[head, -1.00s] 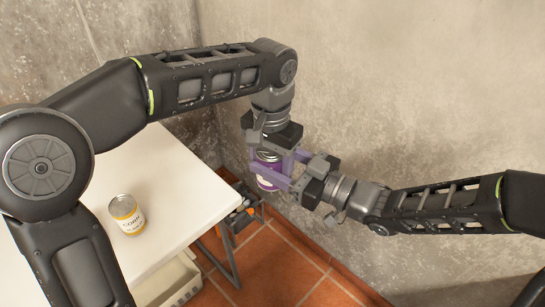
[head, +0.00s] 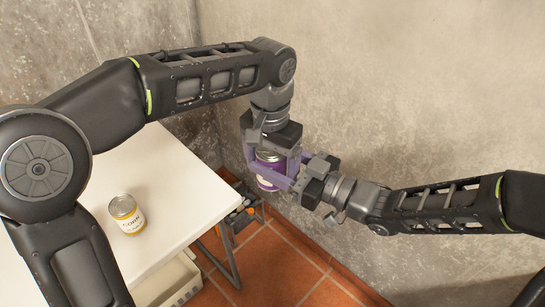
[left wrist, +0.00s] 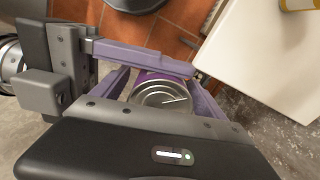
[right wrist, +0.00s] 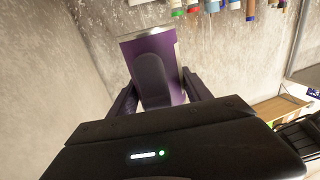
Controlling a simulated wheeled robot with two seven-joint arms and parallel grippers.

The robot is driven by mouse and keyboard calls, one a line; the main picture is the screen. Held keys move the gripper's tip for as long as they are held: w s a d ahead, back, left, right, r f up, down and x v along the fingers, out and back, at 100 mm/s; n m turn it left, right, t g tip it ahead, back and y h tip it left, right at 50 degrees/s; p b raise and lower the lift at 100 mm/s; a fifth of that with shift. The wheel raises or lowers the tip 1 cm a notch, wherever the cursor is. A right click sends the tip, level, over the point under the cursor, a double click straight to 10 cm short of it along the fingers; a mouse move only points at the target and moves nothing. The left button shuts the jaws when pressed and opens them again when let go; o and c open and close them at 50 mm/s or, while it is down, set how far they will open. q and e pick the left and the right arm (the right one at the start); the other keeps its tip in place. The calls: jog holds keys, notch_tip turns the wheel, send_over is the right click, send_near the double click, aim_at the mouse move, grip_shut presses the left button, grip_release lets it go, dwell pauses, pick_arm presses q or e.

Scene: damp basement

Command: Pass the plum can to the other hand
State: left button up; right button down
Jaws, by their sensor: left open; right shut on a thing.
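The plum can (head: 267,181) is purple with a silver lid and is held in the air beyond the table's right edge. My right gripper (head: 281,177) is shut on it, reaching in from the right side. My left gripper (head: 270,163) points down over the can, open, with a finger on either side of it. In the left wrist view the can's lid (left wrist: 162,97) lies between the open left fingers. In the right wrist view the can's purple side (right wrist: 172,50) is partly hidden by a dark finger-like part in front of it.
A white table (head: 180,200) is at the left, with a yellow-labelled corn can (head: 127,215) standing on it. A pale bin (head: 178,283) is below the table. A bare grey wall (head: 400,90) is behind the arms.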

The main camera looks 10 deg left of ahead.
pick_arm(q)
jog(key=s+a+r+n+t+h, duration=0.25)
jog(key=s+r+n, duration=0.25)
jog(key=r, duration=0.3)
jog(key=s+a+r+n+t+h, duration=0.1)
jog(key=s+a+r+n+h, duration=0.3)
jog(key=r, duration=0.5)
notch_tip(320, 180, down, 27)
jog(key=w+a+m+g+y, duration=0.25)
jog(key=m+y, duration=0.45)
jog(key=m, duration=0.6)
jog(key=s+d+f+n+h, duration=0.1)
jog(key=s+d+f+n, duration=0.2)
jog(key=f, duration=0.6)
jog(key=s+d+f+n+h, duration=0.2)
jog(key=s+d+f+n, duration=0.1)
jog(key=f, duration=0.7)
jog(key=s+d+f+n+h, duration=0.1)
jog(key=s+d+f+n, duration=0.3)
jog(key=f, duration=0.5)
jog(key=shift+s+d+f+h, duration=0.2)
jog(key=shift+s+f+h, duration=0.15)
jog(key=shift+s, duration=0.55)
